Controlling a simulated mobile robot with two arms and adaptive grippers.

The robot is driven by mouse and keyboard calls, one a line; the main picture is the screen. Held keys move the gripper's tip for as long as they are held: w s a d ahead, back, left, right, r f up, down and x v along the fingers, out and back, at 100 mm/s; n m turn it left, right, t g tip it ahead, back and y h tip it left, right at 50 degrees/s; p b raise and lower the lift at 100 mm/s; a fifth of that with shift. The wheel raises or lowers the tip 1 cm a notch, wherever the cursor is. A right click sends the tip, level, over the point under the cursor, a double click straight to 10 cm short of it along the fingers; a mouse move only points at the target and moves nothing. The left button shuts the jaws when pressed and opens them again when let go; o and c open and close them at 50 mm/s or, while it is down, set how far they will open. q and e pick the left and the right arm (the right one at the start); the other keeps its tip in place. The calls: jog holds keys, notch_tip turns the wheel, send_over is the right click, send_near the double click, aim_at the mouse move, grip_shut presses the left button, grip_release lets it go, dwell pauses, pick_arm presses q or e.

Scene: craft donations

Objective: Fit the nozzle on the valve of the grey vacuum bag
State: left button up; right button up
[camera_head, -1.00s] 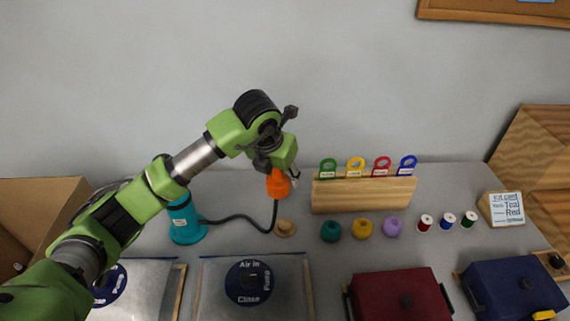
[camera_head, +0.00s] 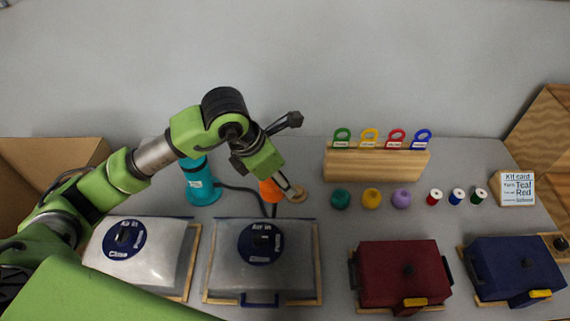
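Two vacuum bags lie on the table: a paler one (camera_head: 165,272) at the left and a greyer one (camera_head: 235,283) beside it. The greyer bag's valve (camera_head: 260,243) is a round blue disc with "Air in", "Pump" and "Close" lettering; no nozzle is on it. My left gripper (camera_head: 281,187) holds the orange nozzle (camera_head: 268,190) above the table, behind that valve. The fingers partly hide the nozzle. A dark hose (camera_head: 232,187) runs from the teal pump (camera_head: 202,185) to the nozzle. My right gripper is not in view.
A tan disc (camera_head: 300,196) lies near the nozzle. Yarn balls (camera_head: 371,198), thread spools (camera_head: 457,196), a wooden tag rack (camera_head: 375,162) and a kit card (camera_head: 516,188) stand to the right. Red (camera_head: 398,280) and navy (camera_head: 515,268) boxes are in front of them.

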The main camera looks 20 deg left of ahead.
pick_arm(q)
jog(key=s+f+m+b, duration=0.1)
jog(key=s, duration=0.2)
jog(key=s+f+m+b, duration=0.1)
jog(key=s, duration=0.2)
jog(key=s+f+m+g+h+b, duration=0.1)
jog(key=s+f+m, duration=0.1)
jog(key=s, duration=0.1)
jog(key=shift+a, duration=0.2)
jog(key=shift+s+f+b, duration=0.1)
jog(key=shift+f+b, duration=0.65)
jog(key=shift+b, duration=0.05)
jog(key=shift+f+b, duration=2.05)
jog(key=shift+b, duration=0.4)
jog(key=o, duration=1.3)
